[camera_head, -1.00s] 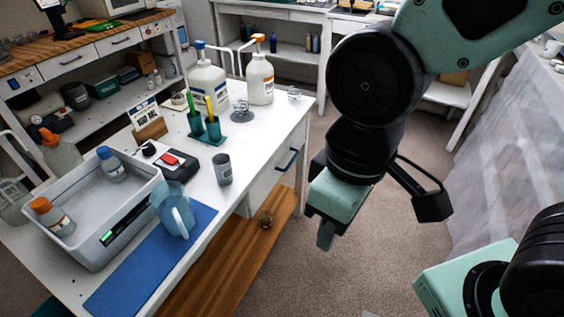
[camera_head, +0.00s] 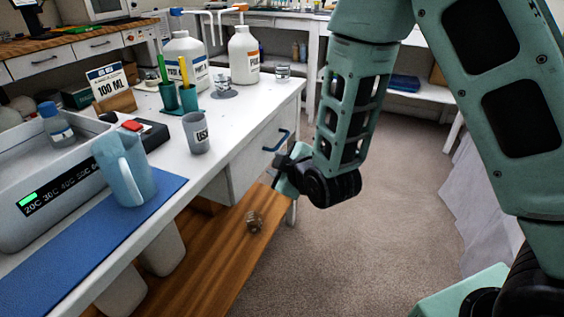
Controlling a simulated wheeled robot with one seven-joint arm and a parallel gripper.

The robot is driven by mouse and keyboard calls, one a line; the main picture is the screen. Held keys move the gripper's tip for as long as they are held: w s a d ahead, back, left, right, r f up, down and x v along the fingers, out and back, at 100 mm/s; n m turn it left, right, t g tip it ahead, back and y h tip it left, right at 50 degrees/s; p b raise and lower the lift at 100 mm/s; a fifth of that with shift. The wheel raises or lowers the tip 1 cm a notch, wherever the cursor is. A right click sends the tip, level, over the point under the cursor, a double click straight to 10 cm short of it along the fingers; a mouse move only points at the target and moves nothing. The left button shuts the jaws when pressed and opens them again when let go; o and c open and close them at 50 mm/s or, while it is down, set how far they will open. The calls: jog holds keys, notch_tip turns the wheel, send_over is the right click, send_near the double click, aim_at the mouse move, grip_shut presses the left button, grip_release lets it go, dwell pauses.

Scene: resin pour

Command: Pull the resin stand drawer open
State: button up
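The resin stand (camera_head: 222,104) is a white bench. Its drawer (camera_head: 252,149) is a white front on the right side with a dark blue bar handle (camera_head: 281,140). The drawer looks shut, roughly flush with the stand. My gripper (camera_head: 284,165) is just below and beside the handle in the picture, pointing toward the drawer front. I cannot tell whether it touches the drawer. The fingertips are small and dark, partly hidden by the gripper's own body, so their opening is unclear. The handle stays visible above the gripper.
On the stand are a grey cup (camera_head: 196,132), a blue jug (camera_head: 124,168), white pump bottles (camera_head: 244,56) and a grey bath (camera_head: 40,190). The carpet (camera_head: 350,250) to the right is clear.

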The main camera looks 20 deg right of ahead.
aim_at(282, 141)
jog(key=shift+w+d+f+n+t+h+b, duration=0.7)
jog(key=shift+w+d+f+n+t+b, duration=0.75)
jog(key=shift+d+f+n+t+b, duration=1.75)
jog(key=shift+m, duration=0.6)
jog(key=w+b, duration=0.1)
jog(key=w, duration=0.4)
jog(key=w+b, duration=0.1)
jog(key=w, duration=0.5)
jog(key=w+b, duration=0.1)
jog(key=w, duration=0.4)
jog(key=shift+w+d, duration=0.15)
jog(key=shift+d, duration=0.2)
grip_shut()
